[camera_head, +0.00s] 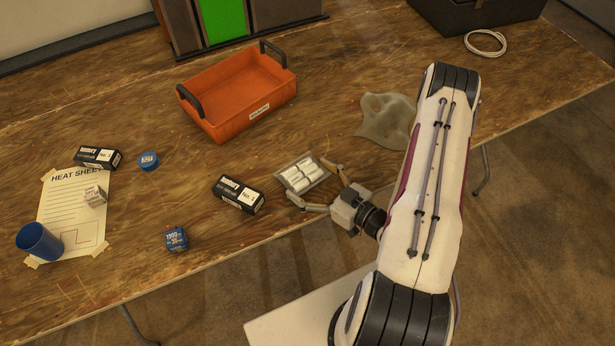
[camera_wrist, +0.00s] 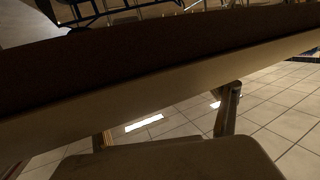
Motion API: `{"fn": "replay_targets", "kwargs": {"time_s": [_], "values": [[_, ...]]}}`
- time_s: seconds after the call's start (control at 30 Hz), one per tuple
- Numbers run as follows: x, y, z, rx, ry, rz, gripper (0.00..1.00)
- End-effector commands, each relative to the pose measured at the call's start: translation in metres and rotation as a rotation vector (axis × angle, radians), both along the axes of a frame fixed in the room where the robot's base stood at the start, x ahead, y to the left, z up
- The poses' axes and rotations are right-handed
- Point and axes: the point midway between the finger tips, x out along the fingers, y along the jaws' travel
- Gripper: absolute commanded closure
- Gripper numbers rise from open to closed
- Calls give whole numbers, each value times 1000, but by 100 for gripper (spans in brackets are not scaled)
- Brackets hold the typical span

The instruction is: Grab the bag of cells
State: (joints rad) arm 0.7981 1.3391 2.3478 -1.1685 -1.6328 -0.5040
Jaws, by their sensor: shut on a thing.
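The bag of cells (camera_head: 302,175) is a clear flat pouch holding several white cylinders, near the table's front edge in the head view. My gripper (camera_head: 308,180) reaches in from the lower right, with one finger on each side of the bag. It is shut on the bag. I cannot tell whether the bag rests on the table or is slightly raised. In the wrist view the two fingers (camera_wrist: 168,125) show apart below a wide dark band, with a tiled floor beyond. The bag cannot be made out there.
An orange bin (camera_head: 213,122) with black handles stands behind the bag. A black box (camera_head: 238,194) lies close to its left. A crumpled grey translucent sheet (camera_head: 386,122) lies to the right. A blue cube (camera_head: 176,239), a blue cup (camera_head: 39,242) and a paper sheet (camera_head: 60,222) are farther left.

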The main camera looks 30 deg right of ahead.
Motion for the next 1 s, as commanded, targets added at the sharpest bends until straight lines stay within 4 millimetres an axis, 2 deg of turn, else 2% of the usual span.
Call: {"fn": "replay_targets", "kwargs": {"time_s": [0.37, 1.0], "values": [[0, 0, 17, 0, -2, 0, 48], [0, 0, 82, -1, -4, 0, 48]]}}
